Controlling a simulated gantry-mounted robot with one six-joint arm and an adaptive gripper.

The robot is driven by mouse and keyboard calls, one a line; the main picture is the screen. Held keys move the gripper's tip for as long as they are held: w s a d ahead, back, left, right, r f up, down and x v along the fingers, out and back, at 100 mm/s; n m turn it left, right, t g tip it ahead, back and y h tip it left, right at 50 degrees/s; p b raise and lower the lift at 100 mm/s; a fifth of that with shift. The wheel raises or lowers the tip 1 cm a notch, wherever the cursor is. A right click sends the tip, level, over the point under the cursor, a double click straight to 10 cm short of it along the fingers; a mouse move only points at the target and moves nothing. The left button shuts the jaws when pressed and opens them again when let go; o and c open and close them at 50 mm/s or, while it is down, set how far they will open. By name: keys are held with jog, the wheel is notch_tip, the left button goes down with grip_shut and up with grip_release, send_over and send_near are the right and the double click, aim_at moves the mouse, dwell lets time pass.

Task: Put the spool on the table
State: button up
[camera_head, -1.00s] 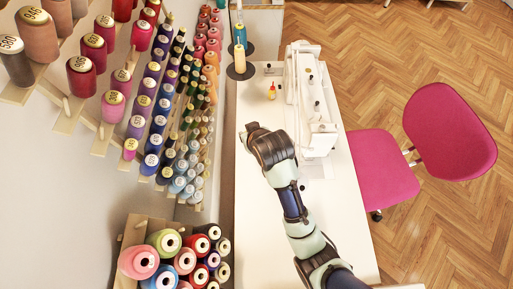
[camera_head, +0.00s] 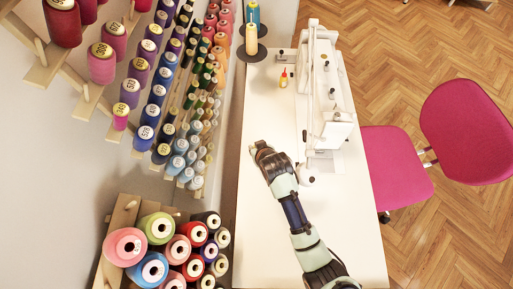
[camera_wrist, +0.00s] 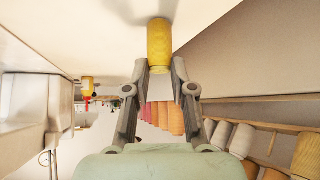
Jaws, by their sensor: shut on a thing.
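A yellow spool (camera_wrist: 160,45) is held between the fingertips of my gripper (camera_wrist: 160,70) in the wrist view. Its far end is near the white tabletop at the top of that view, with a soft shadow beside it; I cannot tell if it touches. In the head view my gripper (camera_head: 259,150) is over the left part of the white table (camera_head: 265,235), left of the sewing machine. The spool is hidden under my gripper there.
A white sewing machine (camera_head: 325,95) stands along the table's right side, with a small yellow-and-red bottle (camera_head: 283,78) near it. Spools on a stand (camera_head: 251,40) are at the back. A wall rack of spools and a spool box (camera_head: 125,220) are left. The table's front is clear.

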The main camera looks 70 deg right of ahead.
jog(key=shift+d+r, duration=0.1)
jog(key=o, duration=0.8)
jog(key=shift+r, duration=0.25)
jog(key=p+v, duration=0.4)
jog(key=v, duration=0.7)
jog(key=shift+s+a+r, duration=0.15)
jog(key=shift+s+a, duration=0.05)
jog(key=shift+a, duration=0.15)
